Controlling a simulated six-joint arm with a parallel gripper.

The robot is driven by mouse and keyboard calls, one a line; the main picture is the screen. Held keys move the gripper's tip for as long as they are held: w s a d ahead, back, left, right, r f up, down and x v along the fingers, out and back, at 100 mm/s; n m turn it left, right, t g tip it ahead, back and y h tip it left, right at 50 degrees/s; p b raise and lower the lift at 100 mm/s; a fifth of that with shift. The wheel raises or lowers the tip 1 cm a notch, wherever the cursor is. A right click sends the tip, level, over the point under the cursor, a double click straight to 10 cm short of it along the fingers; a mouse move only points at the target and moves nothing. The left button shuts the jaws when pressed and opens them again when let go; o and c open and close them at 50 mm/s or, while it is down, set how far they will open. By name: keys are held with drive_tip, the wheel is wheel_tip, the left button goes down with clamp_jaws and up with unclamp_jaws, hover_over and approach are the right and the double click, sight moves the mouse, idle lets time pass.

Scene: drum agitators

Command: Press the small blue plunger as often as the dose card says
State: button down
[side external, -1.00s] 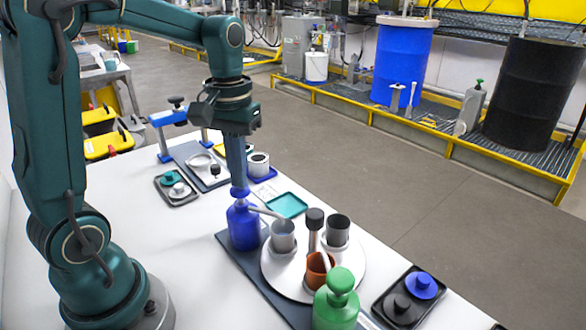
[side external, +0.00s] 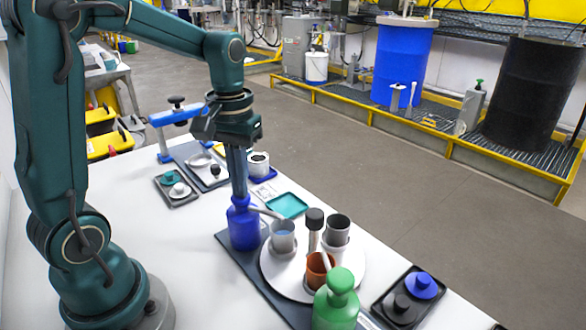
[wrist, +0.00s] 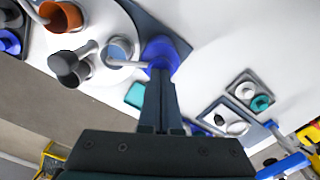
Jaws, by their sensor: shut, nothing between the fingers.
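The blue pump bottle (side external: 243,230) stands upright on a dark base plate at the edge of a round white turntable (side external: 275,284). Its blue plunger (side external: 239,201) sits low, close to the bottle's shoulder. My gripper (side external: 239,194) points straight down, shut and empty, with its fingertips on the plunger's top. In the wrist view the fingers (wrist: 161,76) cover part of the blue bottle (wrist: 160,50). The pale spout (side external: 266,211) reaches over a grey cup (side external: 282,238) with bluish contents. A small white printed card (side external: 264,191) lies behind the bottle, too small to read.
A tray with blue and black knobs (side external: 409,297) lies at right. A teal tray (side external: 287,205) lies behind. The table's left middle is clear.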

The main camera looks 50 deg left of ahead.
drive_tip(key=shift+r, duration=1)
wheel_tip(320, 180, up, 6)
idle(0.7)
